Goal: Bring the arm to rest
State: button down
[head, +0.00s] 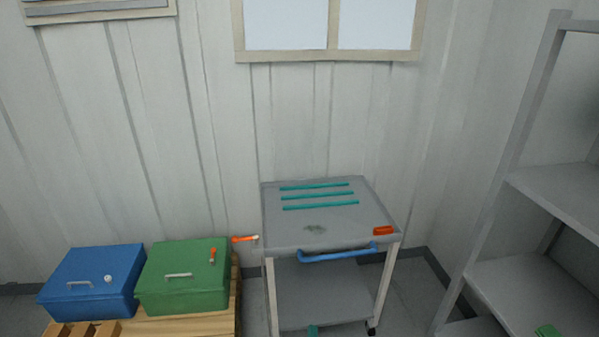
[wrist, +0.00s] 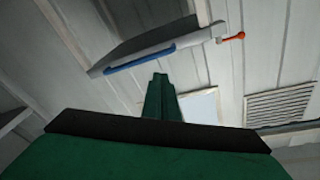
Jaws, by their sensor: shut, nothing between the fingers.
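My gripper (wrist: 160,80) shows in the wrist view as dark green fingers close together, with nothing visible between them. It points away from the camera, toward the wall and window, and appears apart from everything around it. In the head view the arm cannot be clearly made out; a small green piece (head: 313,330) at the bottom edge, in front of the cart's lower shelf, may be its tip. The grey cart (head: 275,234) stands against the wall, its blue handle (head: 338,254) toward me. The handle also shows in the wrist view (wrist: 139,58).
Several teal strips (head: 320,196) and a red-orange piece (head: 383,230) lie on the cart top. A blue box (head: 92,280) and a green box (head: 183,275) stand at left on a wooden pallet. An orange-handled item (head: 244,239) sticks out beside the cart. Grey shelving (head: 560,190) stands at right.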

jog(key=s+d+r+n+g+y, duration=0.15)
jog(key=s+n, duration=0.35)
jog(key=s, duration=2.1)
jog(key=s+a+r+g, duration=0.1)
jog(key=s+a+r, duration=0.1)
jog(key=s+r, duration=0.3)
jog(key=s+a+r+n+g, duration=0.1)
jog(key=s+a+r, duration=0.2)
jog(key=s+r, duration=0.3)
jog(key=s+h, duration=0.1)
jog(key=s, duration=0.4)
jog(key=shift+s+a, duration=0.25)
